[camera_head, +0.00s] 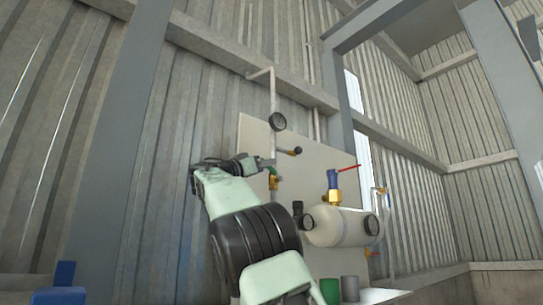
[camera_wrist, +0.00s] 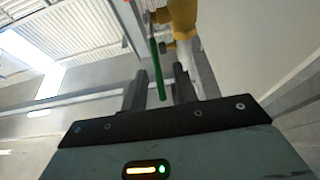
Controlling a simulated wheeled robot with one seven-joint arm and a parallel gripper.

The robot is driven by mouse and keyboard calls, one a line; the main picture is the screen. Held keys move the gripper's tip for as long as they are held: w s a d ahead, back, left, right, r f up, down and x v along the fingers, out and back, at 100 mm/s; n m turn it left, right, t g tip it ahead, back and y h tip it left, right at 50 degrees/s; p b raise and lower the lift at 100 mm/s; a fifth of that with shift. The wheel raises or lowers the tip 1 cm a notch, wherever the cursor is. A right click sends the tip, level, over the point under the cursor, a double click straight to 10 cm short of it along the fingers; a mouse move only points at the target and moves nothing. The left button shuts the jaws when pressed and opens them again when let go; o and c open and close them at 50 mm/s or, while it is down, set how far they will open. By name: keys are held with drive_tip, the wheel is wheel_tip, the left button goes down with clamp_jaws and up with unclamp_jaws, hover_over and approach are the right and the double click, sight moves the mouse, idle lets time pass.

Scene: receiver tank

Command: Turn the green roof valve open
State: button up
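The green valve handle (camera_wrist: 157,68) is a thin lever on a brass valve body (camera_wrist: 183,18). In the wrist view it hangs down from the brass body, and its free end lies between my two dark fingers. My gripper (camera_wrist: 160,82) is open, with a gap on both sides of the handle; I see no clear contact. In the head view the green handle (camera_head: 273,171) is small, beside my gripper (camera_head: 262,163) and in front of the pale panel. My wrist hides part of the pipe there.
A white receiver tank (camera_head: 340,228) with a blue-and-brass fitting and a red lever (camera_head: 348,168) stands to the right. A gauge (camera_head: 278,122) and a dark-knobbed valve (camera_head: 296,151) are on the pipe near my gripper. A pale panel (camera_head: 250,135) is close behind.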

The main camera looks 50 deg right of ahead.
drive_tip(key=shift+p+x, duration=0.6)
drive_tip(key=shift+x, duration=0.95)
clamp_jaws()
drive_tip(key=shift+s, duration=0.1)
